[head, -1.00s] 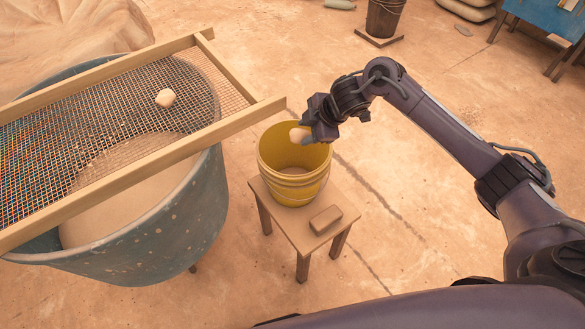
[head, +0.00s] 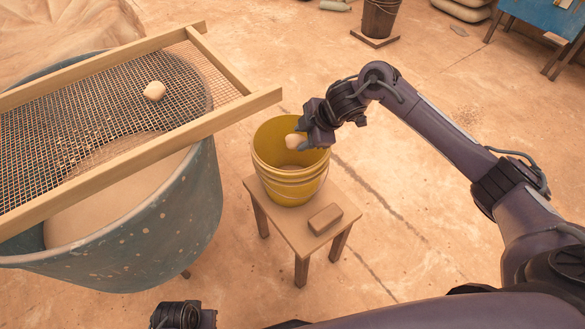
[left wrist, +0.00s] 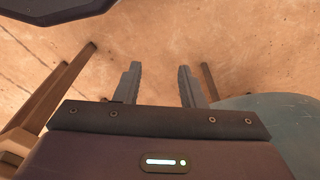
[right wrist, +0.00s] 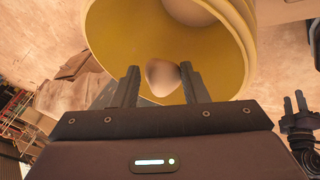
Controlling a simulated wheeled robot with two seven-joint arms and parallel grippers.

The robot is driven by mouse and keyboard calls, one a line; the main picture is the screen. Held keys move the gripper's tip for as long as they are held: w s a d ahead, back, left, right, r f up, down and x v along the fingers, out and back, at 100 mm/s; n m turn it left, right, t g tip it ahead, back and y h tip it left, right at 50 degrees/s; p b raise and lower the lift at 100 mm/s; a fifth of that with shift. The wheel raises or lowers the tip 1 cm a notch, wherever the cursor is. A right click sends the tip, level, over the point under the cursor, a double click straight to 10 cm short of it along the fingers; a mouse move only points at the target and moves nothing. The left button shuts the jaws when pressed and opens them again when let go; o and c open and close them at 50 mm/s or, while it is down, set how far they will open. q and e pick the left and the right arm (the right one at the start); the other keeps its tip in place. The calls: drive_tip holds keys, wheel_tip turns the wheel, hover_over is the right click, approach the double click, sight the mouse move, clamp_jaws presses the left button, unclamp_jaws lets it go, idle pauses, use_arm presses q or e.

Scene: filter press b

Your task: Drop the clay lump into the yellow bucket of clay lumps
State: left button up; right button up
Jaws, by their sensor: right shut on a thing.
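The yellow bucket (head: 290,187) stands upright on a small wooden stool (head: 318,206). My right gripper (right wrist: 160,73) is shut on a pale clay lump (head: 294,142), held over the bucket's mouth near its right side. In the right wrist view the lump (right wrist: 163,84) sits between the fingertips, with the yellow inner wall (right wrist: 225,60) around it. A pale patch (right wrist: 192,10) shows deeper in the bucket; I cannot tell single lumps there. My left gripper (left wrist: 157,72) is open and empty above the floor.
A second pale lump (head: 154,91) lies on the wood-framed mesh screen (head: 80,115) across a large blue tub (head: 150,235), left of the bucket. A tan block (head: 325,218) lies on the stool's front. Floor right of the stool is clear.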

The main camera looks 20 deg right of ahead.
use_arm(q)
drive_tip(key=shift+w+d+r, duration=0.1)
drive_tip(key=shift+r, duration=0.55)
use_arm(e)
drive_tip(key=shift+f, duration=0.1)
drive_tip(key=o, duration=1.1)
drive_tip(key=shift+d, duration=0.1)
use_arm(q)
drive_tip(key=f, duration=0.1)
drive_tip(key=f+p, duration=0.1)
drive_tip(key=f, duration=0.1)
drive_tip(key=s+a+f, duration=0.1)
drive_tip(key=f, duration=0.1)
use_arm(e)
drive_tip(key=v, duration=0.7)
drive_tip(key=shift+s+r, duration=0.15)
drive_tip(key=shift+r, duration=0.2)
